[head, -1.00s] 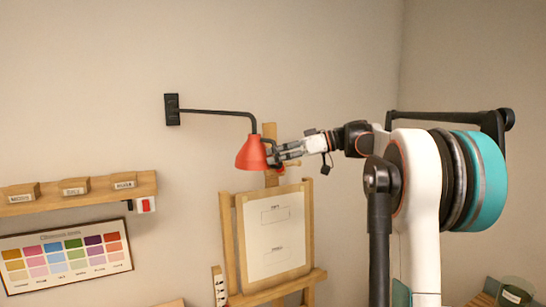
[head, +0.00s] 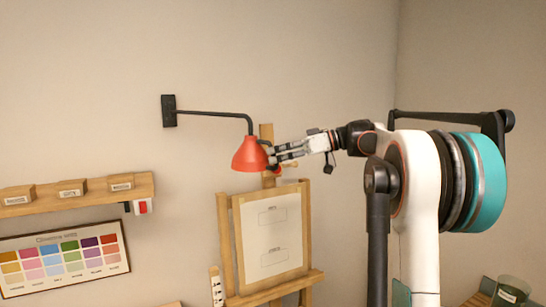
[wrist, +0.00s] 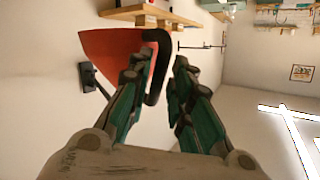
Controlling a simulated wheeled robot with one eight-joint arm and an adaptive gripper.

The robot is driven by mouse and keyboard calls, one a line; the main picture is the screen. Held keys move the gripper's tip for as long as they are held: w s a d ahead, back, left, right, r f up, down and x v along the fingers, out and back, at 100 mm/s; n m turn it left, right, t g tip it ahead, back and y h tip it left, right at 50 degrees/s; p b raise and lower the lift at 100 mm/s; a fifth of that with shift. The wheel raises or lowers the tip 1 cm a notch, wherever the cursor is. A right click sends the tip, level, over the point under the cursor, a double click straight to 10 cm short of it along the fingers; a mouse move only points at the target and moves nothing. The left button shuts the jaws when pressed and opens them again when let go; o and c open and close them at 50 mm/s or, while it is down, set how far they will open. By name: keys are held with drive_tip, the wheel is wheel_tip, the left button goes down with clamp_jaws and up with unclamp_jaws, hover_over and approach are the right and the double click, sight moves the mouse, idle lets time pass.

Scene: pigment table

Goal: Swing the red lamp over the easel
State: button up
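The red lamp (head: 250,155) hangs from a thin dark wall arm (head: 210,113), its shade in front of the upper left of the easel's mast. The wooden easel (head: 228,245) stands below and to the right, holding a pale sheet. My gripper (head: 275,155) is at the right side of the shade, pointing left. In the wrist view the lamp's red shade (wrist: 108,50) fills the upper left, and a dark curved bar (wrist: 161,70) beside it lies between the fingertips. The fingers of my gripper (wrist: 163,62) are apart. I cannot tell whether one touches the bar.
A wooden shelf (head: 90,198) with labelled blocks is on the wall at left, above a colour chart (head: 62,258). A red switch (head: 142,207) sits by the shelf's end. A jar (head: 512,292) stands at lower right. The wall above the lamp is bare.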

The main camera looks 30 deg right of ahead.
drive_tip(key=v, duration=1)
drive_tip(key=shift+s, duration=0.15)
drive_tip(key=shift+d, duration=0.1)
